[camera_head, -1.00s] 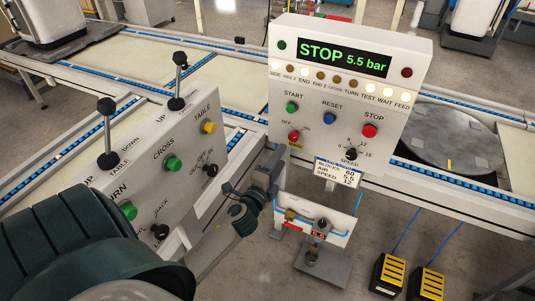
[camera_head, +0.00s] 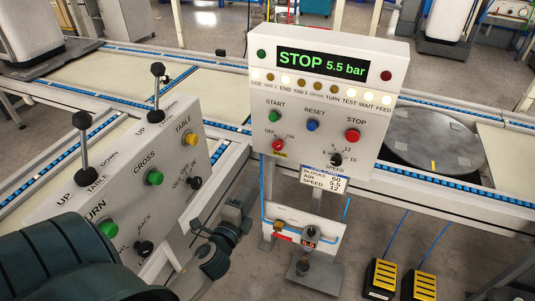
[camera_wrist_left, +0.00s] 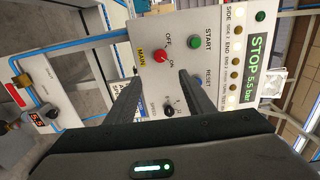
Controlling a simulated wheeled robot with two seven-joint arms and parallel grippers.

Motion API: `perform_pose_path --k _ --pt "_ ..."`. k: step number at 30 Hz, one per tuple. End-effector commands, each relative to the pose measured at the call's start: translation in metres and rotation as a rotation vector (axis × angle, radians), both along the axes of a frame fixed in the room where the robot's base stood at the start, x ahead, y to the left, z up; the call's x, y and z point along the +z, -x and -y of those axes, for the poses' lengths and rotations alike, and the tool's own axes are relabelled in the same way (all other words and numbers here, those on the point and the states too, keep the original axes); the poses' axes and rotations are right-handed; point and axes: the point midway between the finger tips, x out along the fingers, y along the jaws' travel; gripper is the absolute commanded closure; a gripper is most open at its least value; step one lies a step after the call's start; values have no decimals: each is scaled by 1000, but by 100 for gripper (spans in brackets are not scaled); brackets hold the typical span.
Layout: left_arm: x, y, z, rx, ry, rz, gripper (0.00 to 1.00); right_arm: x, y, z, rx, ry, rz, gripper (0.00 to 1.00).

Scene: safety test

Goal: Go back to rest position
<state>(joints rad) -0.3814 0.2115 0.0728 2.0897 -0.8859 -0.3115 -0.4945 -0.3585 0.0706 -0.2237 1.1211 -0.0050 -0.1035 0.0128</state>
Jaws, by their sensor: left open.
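My left gripper (camera_head: 236,211) is low in the head view, in front of and below the lower left corner of the white control panel (camera_head: 383,113). It is small and dark there. In the left wrist view, its two fingers (camera_wrist_left: 160,84) are apart with nothing between them, pointing at the panel. The panel display (camera_head: 321,64) reads STOP 5.5 bar. The panel carries a green START button (camera_head: 274,116), a blue RESET button (camera_head: 312,126), a red STOP button (camera_head: 352,135) and a red MAIN knob (camera_head: 278,145). My right gripper is not in view.
A grey lever console (camera_head: 150,207) stands on the left, close to my left arm. Conveyors (camera_head: 110,80) run behind. A round turntable (camera_head: 433,138) is on the right. Yellow-black pedals (camera_head: 382,279) are on the floor. An air unit (camera_head: 303,233) hangs below the panel.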

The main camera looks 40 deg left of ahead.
Motion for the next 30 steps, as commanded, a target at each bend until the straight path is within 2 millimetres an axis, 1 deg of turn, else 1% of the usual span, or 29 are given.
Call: perform_pose_path --k 8,11,14,17,18,20,21,23,24,26,27,29,30 --pt "-2 0 0 -1 5 -3 52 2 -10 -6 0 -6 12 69" --pt "-13 -1 3 -6 30 -17 52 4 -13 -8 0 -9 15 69" --pt "-36 -1 8 -15 89 -48 52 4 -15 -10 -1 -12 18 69" --pt "-75 0 19 -28 186 -99 52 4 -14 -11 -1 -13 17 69" --pt "-94 1 24 -31 235 -124 52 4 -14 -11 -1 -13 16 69" --pt "-125 5 35 -36 319 -165 52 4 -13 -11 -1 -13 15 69" --pt "-147 8 43 -37 379 -196 52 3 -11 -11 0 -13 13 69" --pt "-182 16 55 -34 476 -243 52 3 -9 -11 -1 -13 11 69" --pt "-205 22 65 -30 542 -276 52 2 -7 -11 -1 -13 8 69" --pt "-239 34 79 -18 641 -324 52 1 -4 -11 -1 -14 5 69" --pt "-261 43 89 -7 707 -355 52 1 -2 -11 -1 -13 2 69" --pt "-293 57 104 13 805 -402 52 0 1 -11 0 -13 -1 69" --pt "-313 68 114 30 868 -433 52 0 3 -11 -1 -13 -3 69"
